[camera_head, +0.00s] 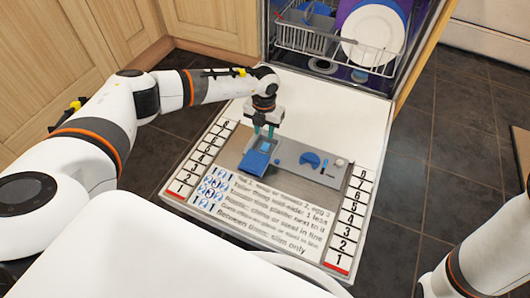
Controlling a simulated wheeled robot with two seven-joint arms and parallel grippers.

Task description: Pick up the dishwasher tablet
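My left gripper (264,131) points down over the dispenser panel on the open dishwasher door (345,125). Its two teal fingertips look apart, with nothing clearly between them. Just below the fingertips is a blue compartment (254,162) in the grey dispenser panel (292,172). A small pale patch (265,146) shows at its upper end, close under the fingertips. I cannot tell whether this patch is the dishwasher tablet or part of the dispenser. No other tablet can be made out. Part of my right arm shows at the lower right, but its gripper is out of view.
The dishwasher's lower rack (310,42) stands behind the door and holds a white plate (373,34). Number strips and printed text cover the door's near part. Wooden cabinets (50,60) stand at the left. Dark floor tiles (425,150) are clear at the right.

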